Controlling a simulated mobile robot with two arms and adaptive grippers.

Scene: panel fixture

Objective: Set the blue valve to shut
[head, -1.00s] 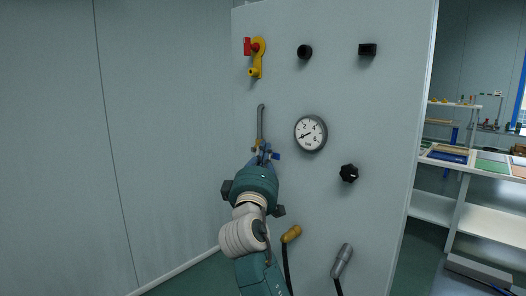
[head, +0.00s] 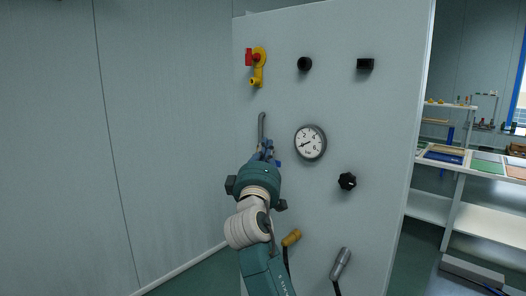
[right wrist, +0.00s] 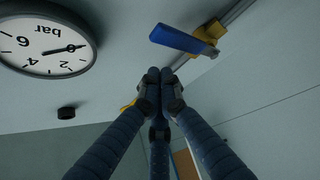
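The blue valve has a blue lever (right wrist: 182,39) on a yellow body (right wrist: 206,38), set on a grey pipe, in the right wrist view. The lever lies crosswise to the pipe there. In the head view only a bit of the blue lever (head: 278,163) shows to the right of my right gripper (head: 265,150), which hides the rest. My right gripper's fingers (right wrist: 160,78) are together with nothing seen between them. They are close to the lever and look apart from it. My left gripper is not in view.
The panel also carries a red-handled yellow valve (head: 257,62), a pressure gauge (head: 310,142), a black knob (head: 347,181), two black fittings at the top, and two hose connectors (head: 341,262) low down. A shelf bench (head: 485,170) stands at the right.

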